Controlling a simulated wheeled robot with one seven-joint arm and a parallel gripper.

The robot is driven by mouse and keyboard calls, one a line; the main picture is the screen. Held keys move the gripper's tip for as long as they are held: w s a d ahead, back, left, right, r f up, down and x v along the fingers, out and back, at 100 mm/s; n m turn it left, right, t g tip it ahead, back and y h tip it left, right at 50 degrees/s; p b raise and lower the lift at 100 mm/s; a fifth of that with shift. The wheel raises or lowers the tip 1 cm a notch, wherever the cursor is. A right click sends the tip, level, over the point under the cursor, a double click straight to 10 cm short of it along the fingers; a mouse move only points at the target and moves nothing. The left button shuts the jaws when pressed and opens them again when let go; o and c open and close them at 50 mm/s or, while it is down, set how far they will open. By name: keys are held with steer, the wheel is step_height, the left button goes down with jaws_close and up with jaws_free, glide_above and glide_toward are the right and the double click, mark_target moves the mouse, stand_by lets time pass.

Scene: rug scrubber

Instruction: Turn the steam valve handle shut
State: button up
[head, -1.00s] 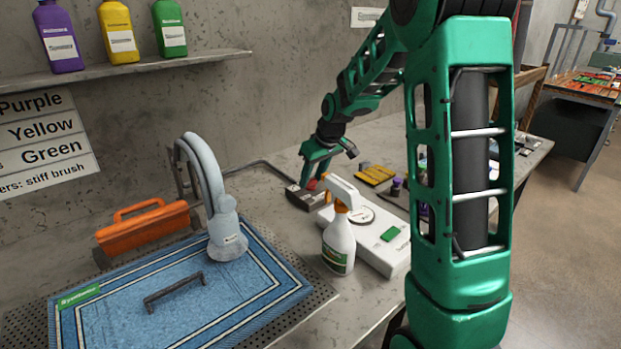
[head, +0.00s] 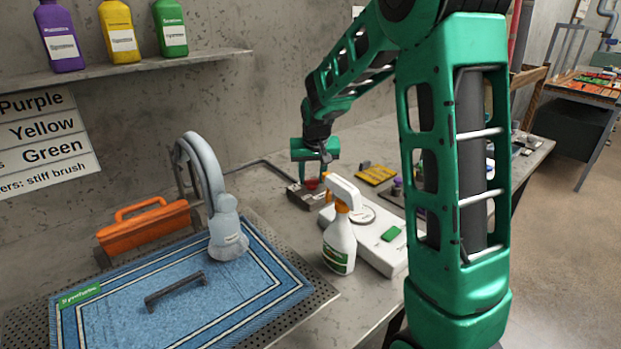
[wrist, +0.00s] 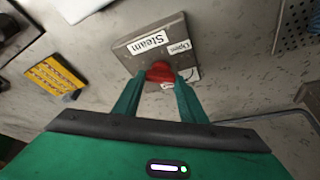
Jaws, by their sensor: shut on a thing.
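The steam valve is a grey block (wrist: 152,45) with labels reading "Steam" and "Open", and it fills the upper middle of the wrist view. In the head view the block (head: 303,196) sits on the bench behind the spray bottle. The red handle (wrist: 160,72) is on the block, between my fingers; a little of it also shows in the head view (head: 312,184). My gripper (wrist: 160,80) points down at the block and is shut on the red handle. Part of the handle and another label are hidden by the fingers.
A white spray bottle (head: 340,240) and a white scale-like device (head: 382,238) stand in front of the valve. A yellow item (head: 376,175) lies right of it. A blue rug (head: 130,310), a grey nozzle (head: 226,235) and an orange tool (head: 145,231) are at left.

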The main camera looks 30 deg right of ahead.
steer(key=m+h, duration=0.1)
steer(key=m, duration=0.2)
steer(key=m+g+h, duration=0.1)
steer(key=m, duration=0.2)
steer(key=shift+w+a, duration=0.2)
steer(key=m+g, duration=0.1)
steer(key=m, duration=0.1)
steer(key=m+g, duration=0.1)
steer(key=m, duration=0.2)
steer(key=shift+w+h, duration=0.15)
steer(key=shift+h, duration=0.25)
steer(key=shift+a+r+m, duration=0.1)
steer(key=shift+m, duration=0.3)
steer(key=o, duration=1.1)
steer(key=shift+c, duration=0.2)
steer(key=w+v, duration=0.1)
steer(key=v, duration=0.9)
steer(key=shift+s+r, duration=0.3)
steer(key=shift+a, duration=0.15)
